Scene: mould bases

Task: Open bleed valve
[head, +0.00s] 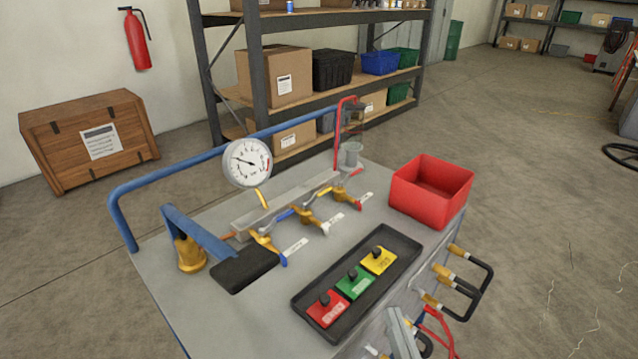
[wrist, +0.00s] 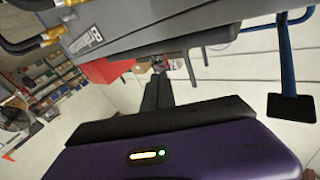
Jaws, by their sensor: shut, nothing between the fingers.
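Three brass valves stand in a row on the grey cart top in the head view. A round gauge (head: 247,162) stands behind the row. A clear cup (head: 350,155) stands near the far valve, below a red pipe (head: 338,130). In the wrist view my gripper (wrist: 157,88) is shut and empty, apart from the valves.
A black tray (head: 402,248) holds red, green and yellow tagged blocks. A red bin (head: 431,190) sits at the cart's right corner. A blue lever (head: 200,235) and blue rail (head: 190,162) edge the left side. Hoses (head: 470,285) stick out from the cart's right side.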

